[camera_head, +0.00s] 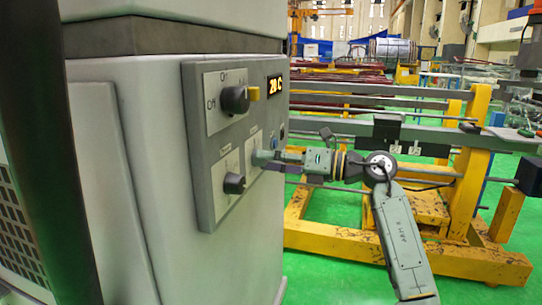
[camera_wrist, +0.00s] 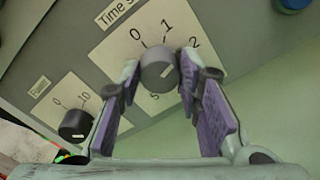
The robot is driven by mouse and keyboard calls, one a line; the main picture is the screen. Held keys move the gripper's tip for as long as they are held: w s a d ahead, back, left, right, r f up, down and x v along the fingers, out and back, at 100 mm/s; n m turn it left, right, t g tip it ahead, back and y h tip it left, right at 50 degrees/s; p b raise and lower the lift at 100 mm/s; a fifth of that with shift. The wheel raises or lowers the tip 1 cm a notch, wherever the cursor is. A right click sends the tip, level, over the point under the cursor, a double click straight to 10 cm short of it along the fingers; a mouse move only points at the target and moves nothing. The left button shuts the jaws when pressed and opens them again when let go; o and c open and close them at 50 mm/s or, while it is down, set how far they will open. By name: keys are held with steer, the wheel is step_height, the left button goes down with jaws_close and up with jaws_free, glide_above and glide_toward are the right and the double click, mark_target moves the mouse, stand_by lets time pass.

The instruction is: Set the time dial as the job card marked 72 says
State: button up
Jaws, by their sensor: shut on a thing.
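The time dial (camera_wrist: 158,69) is a grey round knob on a white plate (camera_wrist: 128,42) lettered "Time s", with 0, 1, 2 and 5 readable around it. A short pale mark on its face points to the upper right; I cannot tell exactly which number it meets. My gripper (camera_wrist: 160,78) is shut on the dial, one finger at each side. In the head view, my gripper (camera_head: 262,158) reaches the panel from the right and hides most of the dial. The job card marked 72 is not readable in either view.
The grey control panel (camera_head: 205,215) carries a black switch (camera_head: 235,99) with a yellow end, a "20 C" display (camera_head: 275,86) and another black dial (camera_head: 234,184). A smaller black dial (camera_wrist: 75,123) sits left of my fingers. A yellow frame (camera_head: 475,150) stands behind my arm.

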steer(key=shift+f+m+p, duration=0.1)
steer(key=shift+m+p, duration=8.35)
steer(key=shift+m, duration=6.55)
steer(key=o, duration=1.1)
steer(key=shift+o, duration=0.2)
